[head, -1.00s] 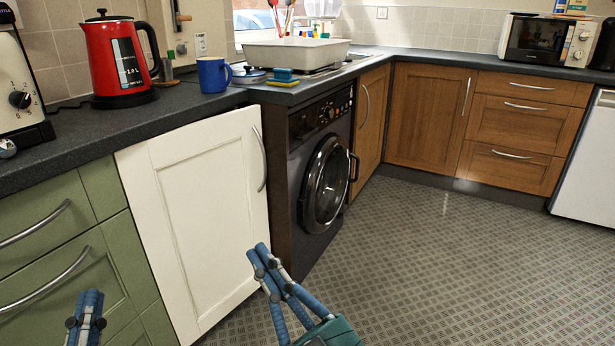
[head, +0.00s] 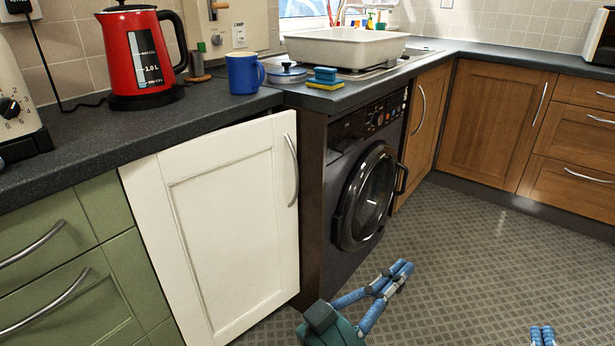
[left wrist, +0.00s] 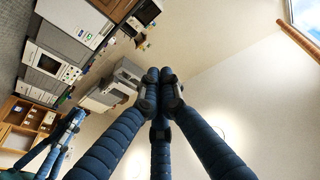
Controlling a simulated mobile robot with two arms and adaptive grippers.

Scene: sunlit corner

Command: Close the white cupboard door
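The white cupboard door (head: 225,225) is in the middle left of the head view, under the worktop. It looks slightly ajar: its top right corner stands out from the worktop edge with a dark gap behind. Its curved metal handle (head: 293,170) is near the right edge. My left gripper (head: 402,268) is low in front of the washing machine, right of the door and apart from it, its fingers together and empty. The left wrist view also shows its fingertips (left wrist: 161,80) together. My right gripper (head: 543,334) shows only its fingertips, close together, at the bottom right.
A black washing machine (head: 365,195) stands right of the door, green drawers (head: 55,260) left of it. The worktop (head: 110,140) holds a red kettle (head: 143,60), a blue mug (head: 243,74) and a white basin (head: 345,47). The tiled floor (head: 470,240) on the right is clear.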

